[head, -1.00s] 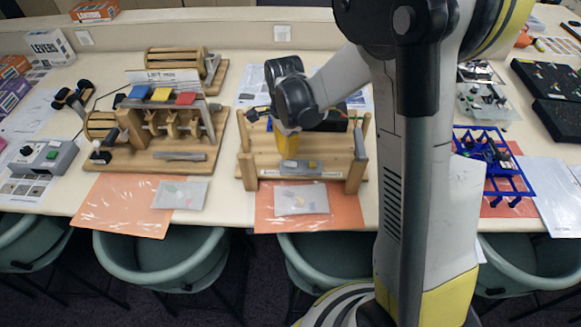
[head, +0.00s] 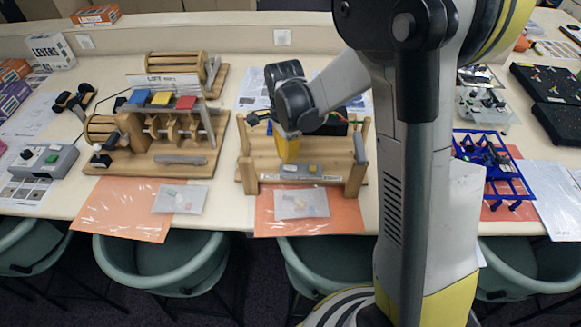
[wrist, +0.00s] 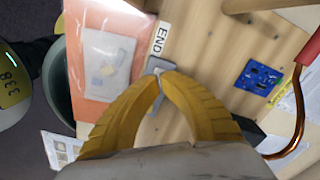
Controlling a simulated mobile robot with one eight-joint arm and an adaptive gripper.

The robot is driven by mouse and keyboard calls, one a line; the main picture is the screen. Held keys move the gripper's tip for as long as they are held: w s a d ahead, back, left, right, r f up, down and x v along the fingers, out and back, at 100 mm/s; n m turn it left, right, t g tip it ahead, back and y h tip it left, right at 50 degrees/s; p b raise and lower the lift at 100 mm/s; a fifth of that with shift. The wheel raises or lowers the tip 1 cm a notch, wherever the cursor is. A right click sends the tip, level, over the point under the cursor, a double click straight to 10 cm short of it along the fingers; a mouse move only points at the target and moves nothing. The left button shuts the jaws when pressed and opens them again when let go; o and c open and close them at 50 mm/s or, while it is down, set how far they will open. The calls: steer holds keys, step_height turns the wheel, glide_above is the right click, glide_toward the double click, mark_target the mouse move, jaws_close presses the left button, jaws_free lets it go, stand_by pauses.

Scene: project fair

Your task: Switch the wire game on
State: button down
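My gripper (head: 287,158) points down over the base, just behind that box. A blue circuit board (wrist: 258,77) and a copper wire with a red sleeve (wrist: 300,100) are at the right. The switch is not clearly visible.
A wooden lift model (head: 140,160) and a grey control box (head: 45,158) stand to the left. An orange sheet with a clear bag (head: 300,204) lies in front of the game. A blue frame (head: 495,165) is on the right, beyond my arm. Green chairs (head: 160,262) line the front edge.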

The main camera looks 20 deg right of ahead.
mark_target(286, 166)
steer(key=shift+f+b, duration=1.75)
steer(key=shift+f, duration=0.25)
stand_by(1.0)
steer(key=shift+r, duration=0.1)
steer(key=shift+r+p, duration=2.4)
steer(key=shift+r, duration=1.05)
steer(key=shift+f, duration=0.1)
